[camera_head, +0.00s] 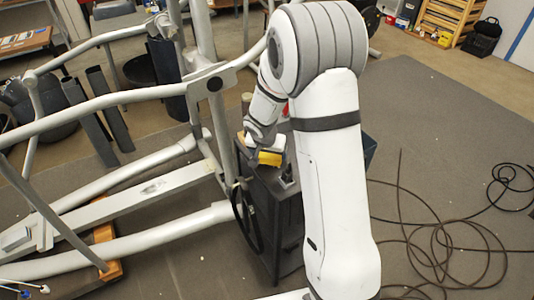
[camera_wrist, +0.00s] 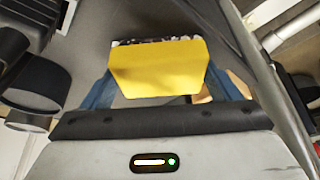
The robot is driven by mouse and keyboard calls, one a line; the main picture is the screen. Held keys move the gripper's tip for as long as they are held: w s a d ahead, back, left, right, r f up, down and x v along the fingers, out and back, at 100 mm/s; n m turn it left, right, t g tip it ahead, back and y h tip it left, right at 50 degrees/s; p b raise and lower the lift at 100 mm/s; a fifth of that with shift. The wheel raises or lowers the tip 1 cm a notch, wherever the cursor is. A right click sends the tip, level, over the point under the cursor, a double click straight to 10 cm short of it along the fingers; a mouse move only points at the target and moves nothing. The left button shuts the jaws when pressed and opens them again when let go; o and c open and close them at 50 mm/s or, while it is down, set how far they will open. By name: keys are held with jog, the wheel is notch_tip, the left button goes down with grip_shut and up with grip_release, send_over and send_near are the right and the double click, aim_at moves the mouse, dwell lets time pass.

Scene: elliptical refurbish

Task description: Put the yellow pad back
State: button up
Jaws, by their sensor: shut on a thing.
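The yellow pad (camera_head: 270,158) shows in the head view at the end of my arm, over the top of a dark cabinet (camera_head: 275,210). In the wrist view the yellow pad (camera_wrist: 158,68) sits between my two blue fingers, with a mottled dark and white edge along its far side. My gripper (camera_wrist: 160,85) is shut on the pad. In the head view my gripper (camera_head: 262,145) is partly hidden by my own arm. I cannot tell whether the pad touches the cabinet top.
The elliptical's grey frame (camera_head: 120,98) fills the left, with a post close beside the cabinet. Black cable (camera_head: 440,240) lies coiled on the floor at right. A wooden rack (camera_head: 450,20) stands at the back right. The grey mat (camera_head: 430,120) has clear room.

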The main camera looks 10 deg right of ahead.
jog(key=o, duration=0.8)
jog(key=shift+c, duration=0.2)
jog(key=shift+s+a+r, duration=0.1)
jog(key=shift+r, duration=0.45)
jog(key=v, duration=1.1)
jog(key=s+d+r+n+y, duration=0.1)
jog(key=s+r+n, duration=0.1)
jog(key=s, duration=1)
jog(key=s+d+r+n+g+y, duration=0.1)
jog(key=s+r+n, duration=0.2)
jog(key=s, duration=0.9)
jog(key=v, duration=0.2)
jog(key=shift+r+p, duration=0.3)
jog(key=shift+p, duration=0.05)
jog(key=shift+w+d, duration=0.1)
jog(key=shift+d, duration=0.05)
